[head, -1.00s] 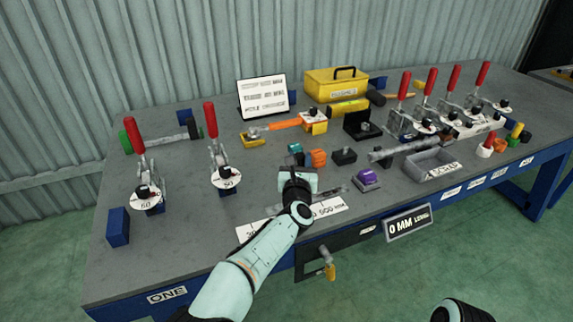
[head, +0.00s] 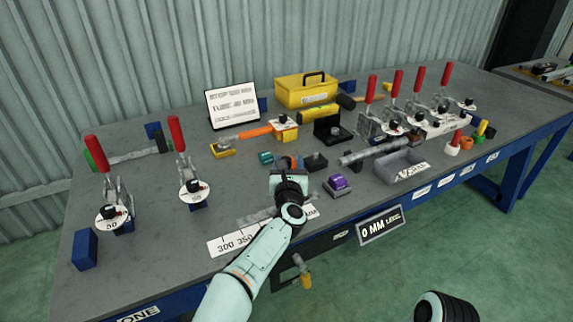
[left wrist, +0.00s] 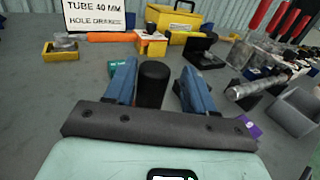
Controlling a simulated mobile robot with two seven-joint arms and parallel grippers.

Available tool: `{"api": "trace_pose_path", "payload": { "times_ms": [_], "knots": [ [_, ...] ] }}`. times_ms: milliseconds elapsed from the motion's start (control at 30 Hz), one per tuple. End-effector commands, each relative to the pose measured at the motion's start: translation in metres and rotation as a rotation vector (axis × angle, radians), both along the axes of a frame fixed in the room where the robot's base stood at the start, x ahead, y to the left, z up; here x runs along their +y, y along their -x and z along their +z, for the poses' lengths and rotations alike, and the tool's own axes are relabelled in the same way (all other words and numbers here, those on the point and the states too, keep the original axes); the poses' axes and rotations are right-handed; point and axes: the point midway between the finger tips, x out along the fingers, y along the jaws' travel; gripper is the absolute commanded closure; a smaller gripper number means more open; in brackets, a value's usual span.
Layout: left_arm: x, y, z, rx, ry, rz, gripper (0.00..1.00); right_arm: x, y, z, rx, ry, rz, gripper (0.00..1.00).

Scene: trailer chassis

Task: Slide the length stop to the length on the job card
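My left gripper (head: 290,182) is over the front of the bench, above the right part of the white length scale (head: 228,243), where 300 and 350 are readable. In the left wrist view, its two blue fingers (left wrist: 160,88) stand apart on either side of an upright black knob (left wrist: 153,84), with a gap visible on the right. The stop's body under the knob is hidden by the gripper. A grey rail (head: 258,216) runs behind the scale. The job card (head: 232,105) stands at the back; its stop figure is too blurred to be sure.
A purple button block (head: 338,185) and a grey tray (head: 400,168) are right of the gripper. Clamps with red handles (head: 96,152) stand at the left, more at the right. A yellow toolbox (head: 306,91) is at the back. A 0 MM level sign (head: 381,226) hangs in front.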

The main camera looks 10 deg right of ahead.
Motion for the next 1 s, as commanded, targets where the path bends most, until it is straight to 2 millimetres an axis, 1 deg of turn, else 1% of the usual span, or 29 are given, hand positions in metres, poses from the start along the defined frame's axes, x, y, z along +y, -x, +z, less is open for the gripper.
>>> {"api": "trace_pose_path", "payload": {
  "times_ms": [267, 467, 600, 767, 1000],
  "knots": [
    [0.003, 0.000, -0.001, 0.002, -0.002, 0.006, 0.46, 0.000, 0.000, -0.001, 0.001, 0.001, -0.001, 0.46],
    [0.005, 0.010, -0.003, 0.004, -0.003, 0.007, 0.46, -0.003, 0.002, -0.009, 0.010, 0.004, -0.004, 0.46],
    [0.007, 0.026, -0.002, 0.002, -0.001, 0.003, 0.46, -0.006, 0.004, -0.018, 0.021, 0.007, -0.009, 0.46],
    [0.011, 0.048, -0.002, 0.003, -0.001, 0.004, 0.46, -0.007, 0.011, -0.023, 0.043, 0.007, -0.010, 0.46],
    [0.016, 0.086, -0.001, 0.001, -0.002, 0.003, 0.46, -0.008, 0.017, -0.028, 0.063, 0.007, -0.012, 0.46]
  ]
}}
